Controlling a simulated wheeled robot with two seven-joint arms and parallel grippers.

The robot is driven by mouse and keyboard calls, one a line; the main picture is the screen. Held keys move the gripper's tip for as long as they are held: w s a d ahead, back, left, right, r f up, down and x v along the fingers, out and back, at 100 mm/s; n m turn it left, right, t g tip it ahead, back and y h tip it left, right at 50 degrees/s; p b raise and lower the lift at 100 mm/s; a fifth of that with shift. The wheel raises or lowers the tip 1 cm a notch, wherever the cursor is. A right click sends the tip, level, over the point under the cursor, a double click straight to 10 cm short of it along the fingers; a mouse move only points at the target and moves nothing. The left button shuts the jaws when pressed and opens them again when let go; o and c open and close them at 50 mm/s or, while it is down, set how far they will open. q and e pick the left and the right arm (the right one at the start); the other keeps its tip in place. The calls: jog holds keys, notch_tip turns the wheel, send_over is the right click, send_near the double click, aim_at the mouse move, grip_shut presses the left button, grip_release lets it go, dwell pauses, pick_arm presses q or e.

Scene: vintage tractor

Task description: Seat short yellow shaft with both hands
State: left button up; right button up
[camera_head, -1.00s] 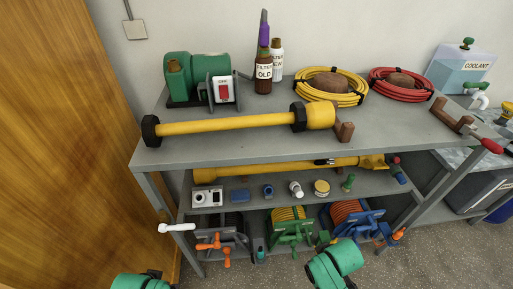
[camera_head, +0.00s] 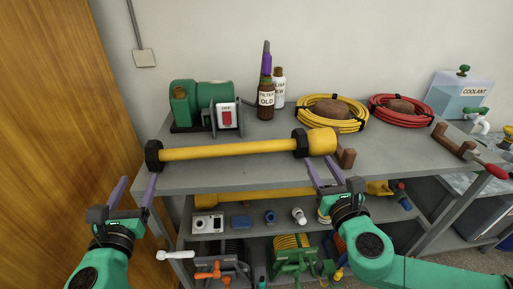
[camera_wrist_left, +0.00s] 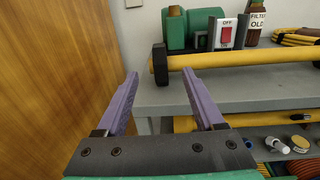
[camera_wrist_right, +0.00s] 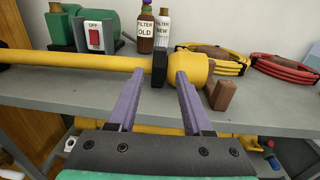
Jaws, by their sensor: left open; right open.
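The short yellow shaft (camera_head: 228,150) lies lengthwise along the front of the grey bench top. It has a black collar at its left end, another near its right end, and a thick yellow head (camera_head: 321,141) at the right. My left gripper (camera_head: 134,188) is open and empty, just short of the left collar; in the left wrist view the collar (camera_wrist_left: 160,64) is ahead between the purple fingers. My right gripper (camera_head: 326,172) is open, just in front of the right collar; in the right wrist view that collar (camera_wrist_right: 160,66) lies between and beyond the fingertips.
A green motor (camera_head: 202,101) with a switch box, filter bottles (camera_head: 266,100) and yellow (camera_head: 331,114) and red (camera_head: 400,107) coils stand behind the shaft. A brown block (camera_head: 346,158) is right of its head. A longer yellow shaft (camera_head: 240,196) lies on the shelf below.

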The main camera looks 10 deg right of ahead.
aim_at(149, 153)
pick_arm(q)
jog(key=w, duration=1.5)
jog(key=shift+a+f, duration=0.1)
pick_arm(e)
jog(key=w, duration=1.5)
pick_arm(q)
jog(key=shift+s, duration=0.1)
pick_arm(e)
jog(key=shift+s, duration=0.1)
pick_arm(q)
jog(key=shift+s, duration=0.1)
jog(key=c, duration=0.5)
pick_arm(e)
jog(key=shift+s, duration=0.1)
jog(key=c, duration=0.5)
pick_arm(q)
jog(key=c, duration=0.5)
pick_arm(e)
grip_shut()
pick_arm(q)
grip_shut()
